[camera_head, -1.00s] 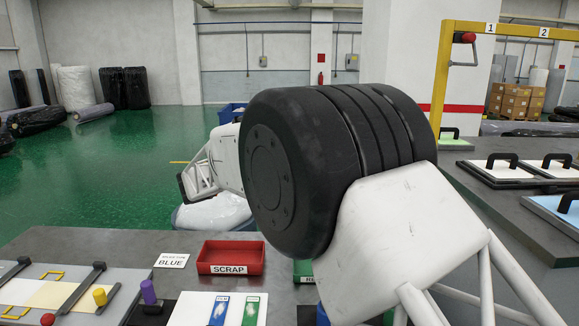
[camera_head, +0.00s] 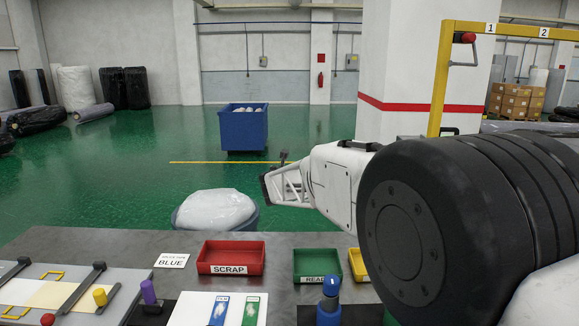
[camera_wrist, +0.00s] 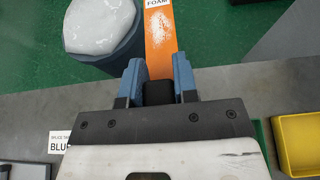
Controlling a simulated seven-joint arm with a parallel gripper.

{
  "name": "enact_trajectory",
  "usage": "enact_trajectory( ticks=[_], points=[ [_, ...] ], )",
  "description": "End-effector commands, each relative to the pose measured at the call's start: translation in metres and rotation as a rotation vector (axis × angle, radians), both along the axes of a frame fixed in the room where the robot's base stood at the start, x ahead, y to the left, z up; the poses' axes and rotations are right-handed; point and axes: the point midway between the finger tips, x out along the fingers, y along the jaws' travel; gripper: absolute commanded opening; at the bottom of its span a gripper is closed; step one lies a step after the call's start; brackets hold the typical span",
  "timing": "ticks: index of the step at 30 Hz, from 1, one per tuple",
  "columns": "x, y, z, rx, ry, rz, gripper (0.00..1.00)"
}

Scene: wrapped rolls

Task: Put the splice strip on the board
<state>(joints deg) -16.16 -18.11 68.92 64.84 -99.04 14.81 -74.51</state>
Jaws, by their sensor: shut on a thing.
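My gripper (camera_wrist: 158,85) has blue fingers shut on the dark end of an orange strip (camera_wrist: 161,45) in the wrist view. The strip has white speckles and a label reading FOAM. It points away over the table's back edge. No marking on it reads splice. In the head view my gripper's fingers and the strip cannot be made out. A white board (camera_head: 184,310) lies at the table's front, cut by the frame, with a blue strip (camera_head: 219,311) and a green strip (camera_head: 250,312) on it, each with a white patch.
A red SCRAP tray (camera_head: 231,258), a green tray (camera_head: 316,265) and a yellow tray (camera_head: 358,265) stand along the back. A blue-topped object (camera_head: 330,302) stands right of the board. A card reading BLUE (camera_head: 171,261) lies left. A bag-filled barrel (camera_head: 213,211) stands behind the table.

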Motion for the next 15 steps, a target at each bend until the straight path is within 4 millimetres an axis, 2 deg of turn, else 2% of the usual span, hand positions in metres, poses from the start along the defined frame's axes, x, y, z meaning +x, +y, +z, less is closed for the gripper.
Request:
enact_trajectory(
  ticks=[3, 15],
  points=[
    [-0.003, -0.027, -0.002, 0.001, -0.001, -0.004, 0.02],
    [-0.018, -0.106, -0.014, 0.001, 0.0, -0.005, 0.02]
  ],
)
